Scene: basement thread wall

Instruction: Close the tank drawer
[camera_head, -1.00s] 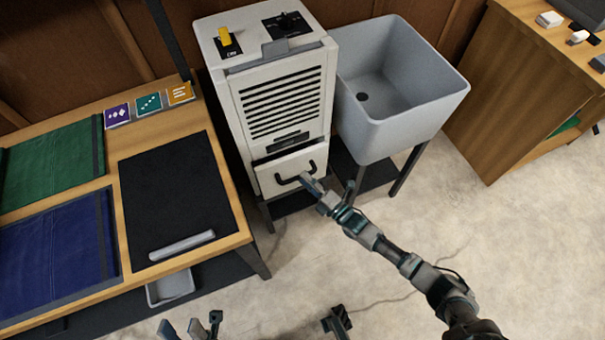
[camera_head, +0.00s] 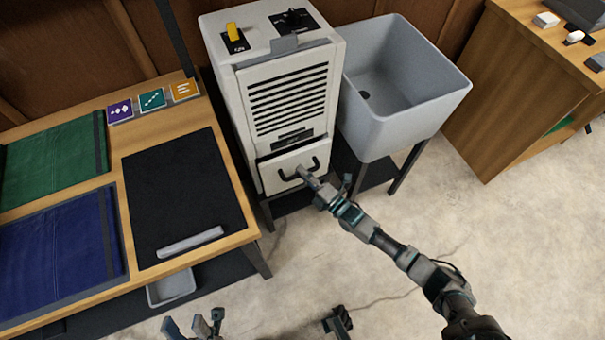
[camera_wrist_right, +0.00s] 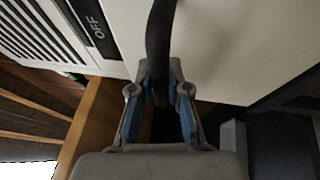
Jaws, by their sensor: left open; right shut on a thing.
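The tank drawer (camera_head: 277,177) is the white front at the bottom of the white louvred cabinet (camera_head: 238,105) in the head view. Its black handle (camera_head: 285,176) also shows in the wrist view (camera_wrist_right: 160,35). My right gripper (camera_head: 304,174) is at the handle's right part. In the wrist view, my right gripper (camera_wrist_right: 160,85) has its blue-padded fingers on both sides of the handle, shut on it. Whether a gap is left behind the drawer front is hard to tell. My left gripper (camera_head: 206,322) is open and empty at the bottom edge of the head view, away from the cabinet.
A grey sink (camera_head: 400,120) stands on dark legs right of the cabinet. A wooden table (camera_head: 245,235) with green, blue and black mats is at the left, with a grey bin (camera_head: 171,289) under it. A wooden desk (camera_head: 500,110) is at the right.

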